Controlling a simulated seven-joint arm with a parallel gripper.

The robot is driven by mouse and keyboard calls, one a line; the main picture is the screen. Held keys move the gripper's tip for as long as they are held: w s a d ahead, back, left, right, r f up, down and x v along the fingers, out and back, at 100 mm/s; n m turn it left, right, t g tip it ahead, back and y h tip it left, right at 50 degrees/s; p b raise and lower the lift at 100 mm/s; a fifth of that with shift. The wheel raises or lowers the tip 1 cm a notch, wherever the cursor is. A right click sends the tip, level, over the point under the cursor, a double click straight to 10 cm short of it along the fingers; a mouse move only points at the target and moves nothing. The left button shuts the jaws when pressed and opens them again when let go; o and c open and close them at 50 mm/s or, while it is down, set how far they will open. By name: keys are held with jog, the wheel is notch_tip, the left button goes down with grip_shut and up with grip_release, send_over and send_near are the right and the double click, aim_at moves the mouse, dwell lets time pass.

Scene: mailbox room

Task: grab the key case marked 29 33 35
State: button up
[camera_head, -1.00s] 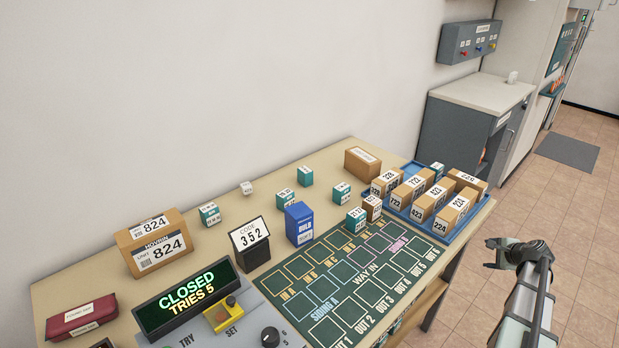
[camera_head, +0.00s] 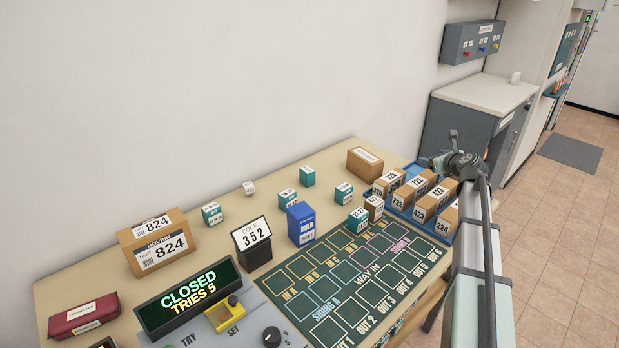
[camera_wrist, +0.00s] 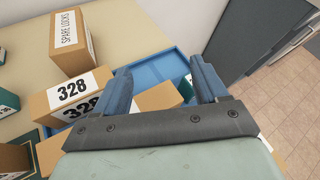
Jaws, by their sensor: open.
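Several small teal cases with white number labels stand on the table: one at the left (camera_head: 211,214), one near the blue box (camera_head: 288,198), one behind it (camera_head: 307,177), one farther right (camera_head: 344,194) and one beside the mat (camera_head: 358,218). Their labels are too small to read surely, so I cannot tell which is marked 29 33 35. My gripper (camera_head: 441,156) is open above the far right of the blue tray (camera_wrist: 150,66). In the wrist view, a teal piece (camera_wrist: 187,88) shows between the fingers of my gripper (camera_wrist: 160,80), mostly hidden; nothing is visibly held.
Brown numbered boxes (camera_head: 418,182) fill the tray; the box marked 328 (camera_wrist: 72,92) is close to my left finger. A spare locks box (camera_wrist: 72,42) stands behind. A code sign (camera_head: 252,243), control panel (camera_head: 233,318) and maroon case (camera_head: 83,314) are at left.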

jog(key=w+a+f+n+g+y, duration=0.1)
jog(key=w+a+y, duration=0.25)
jog(key=a, duration=1.55)
jog(key=n+g+y, duration=0.1)
jog(key=g+y, duration=0.1)
send_over(312, 174)
jog(key=shift+w+a+f, duration=0.15)
jog(key=shift+w+f, duration=0.15)
jog(key=shift+f, duration=0.45)
jog(key=shift+a+f, duration=0.15)
jog(key=shift+a, duration=0.1)
jog(key=shift+f, duration=2.15)
notch_tip(312, 174, down, 2)
jog(key=shift+f, duration=0.1)
jog(key=shift+x, duration=1.15)
jog(key=shift+w+a+f, duration=0.15)
jog(key=shift+w+f, duration=0.1)
jog(key=shift+w, duration=0.05)
